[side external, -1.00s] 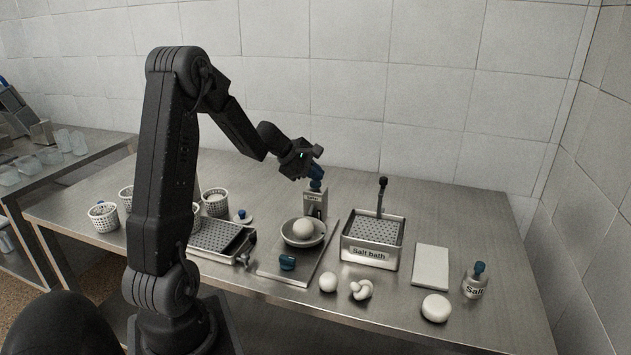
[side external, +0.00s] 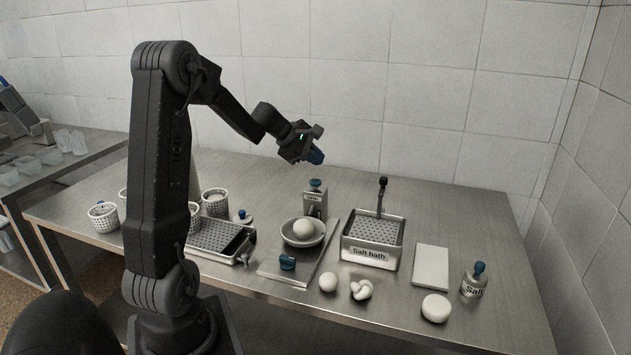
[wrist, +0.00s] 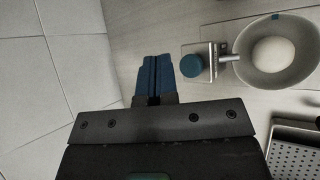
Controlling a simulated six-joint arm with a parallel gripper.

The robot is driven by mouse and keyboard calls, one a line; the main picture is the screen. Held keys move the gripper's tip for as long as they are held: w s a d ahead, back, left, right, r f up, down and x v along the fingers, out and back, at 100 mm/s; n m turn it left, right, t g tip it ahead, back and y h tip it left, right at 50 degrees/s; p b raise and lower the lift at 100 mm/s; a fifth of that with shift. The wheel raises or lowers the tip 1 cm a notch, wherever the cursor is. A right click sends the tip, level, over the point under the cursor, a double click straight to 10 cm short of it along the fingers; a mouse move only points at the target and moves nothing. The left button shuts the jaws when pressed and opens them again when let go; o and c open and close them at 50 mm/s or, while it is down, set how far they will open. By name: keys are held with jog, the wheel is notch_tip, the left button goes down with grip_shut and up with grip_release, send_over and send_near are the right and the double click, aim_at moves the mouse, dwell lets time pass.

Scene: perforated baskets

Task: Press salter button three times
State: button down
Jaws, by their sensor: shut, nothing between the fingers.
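The salter (side external: 314,202) is a small metal box with a blue button (side external: 316,185) on top. It stands at the back of a metal board, behind a bowl (side external: 303,238) that holds a white ball (side external: 303,229). My gripper (side external: 317,157) has blue fingers and is shut and empty. It is in the air above the button, apart from it. In the wrist view the shut fingers (wrist: 154,76) are left of the round blue button (wrist: 191,65), with the bowl (wrist: 245,70) to the right.
The salt bath tray (side external: 372,258) with an upright black-topped post stands to the right. White cheese pieces, a white board (side external: 431,267) and a salt jar (side external: 475,281) lie nearer the front and right. Perforated baskets (side external: 103,217) and a drain tray stand left. The tiled wall is behind.

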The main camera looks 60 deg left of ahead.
aim_at(315, 181)
jog(key=shift+r, duration=1.05)
dwell(1.7)
notch_tip(315, 181, up, 4)
jog(key=shift+f, duration=0.1)
jog(key=shift+f, duration=0.1)
jog(key=shift+f, duration=4.35)
jog(key=shift+f, duration=0.15)
jog(key=shift+f, duration=0.25)
